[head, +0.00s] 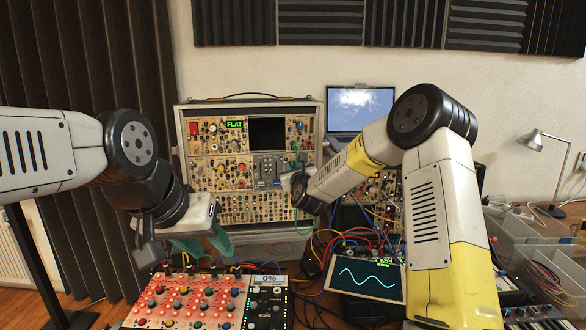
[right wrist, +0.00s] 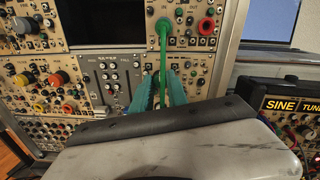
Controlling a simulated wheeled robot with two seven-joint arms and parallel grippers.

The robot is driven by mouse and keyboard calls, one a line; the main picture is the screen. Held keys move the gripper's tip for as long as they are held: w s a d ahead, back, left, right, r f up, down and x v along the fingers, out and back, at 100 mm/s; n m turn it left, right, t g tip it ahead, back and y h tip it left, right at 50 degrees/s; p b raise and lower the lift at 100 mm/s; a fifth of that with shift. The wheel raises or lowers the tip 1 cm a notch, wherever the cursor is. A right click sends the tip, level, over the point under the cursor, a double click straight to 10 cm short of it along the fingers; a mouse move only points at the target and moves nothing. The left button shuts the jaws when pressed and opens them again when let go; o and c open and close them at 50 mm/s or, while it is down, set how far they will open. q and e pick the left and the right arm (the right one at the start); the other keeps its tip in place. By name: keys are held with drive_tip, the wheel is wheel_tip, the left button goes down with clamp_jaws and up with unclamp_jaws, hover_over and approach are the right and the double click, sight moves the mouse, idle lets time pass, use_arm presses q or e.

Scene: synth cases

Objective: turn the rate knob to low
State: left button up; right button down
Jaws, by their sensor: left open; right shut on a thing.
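The synth case (head: 314,118) stands open at the back of the table, its panels full of knobs, sliders and jacks. I cannot read which knob is rate. My right gripper (head: 298,165) is at the case's middle right; its teal fingers (right wrist: 163,76) reach to the panel in the right wrist view. A green cable (right wrist: 163,55) hangs from a jack above and runs down between the fingers. My left gripper (head: 207,243) is open and empty, above the table left of centre.
A red button panel (head: 187,303) and a black unit reading 0% (head: 267,280) lie in front. A scope (head: 368,277) with a sine wave, patch cables (head: 345,225), a laptop (head: 360,105), a lamp (head: 535,140) and grey bins (head: 525,230) stand to the right.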

drive_tip(key=shift+n, duration=0.3)
drive_tip(key=n, duration=1)
drive_tip(key=shift+a, duration=0.1)
drive_tip(key=n+h, duration=0.1)
drive_tip(key=n, duration=1.4)
drive_tip(key=shift+f, duration=0.2)
drive_tip(key=shift+n, duration=0.4)
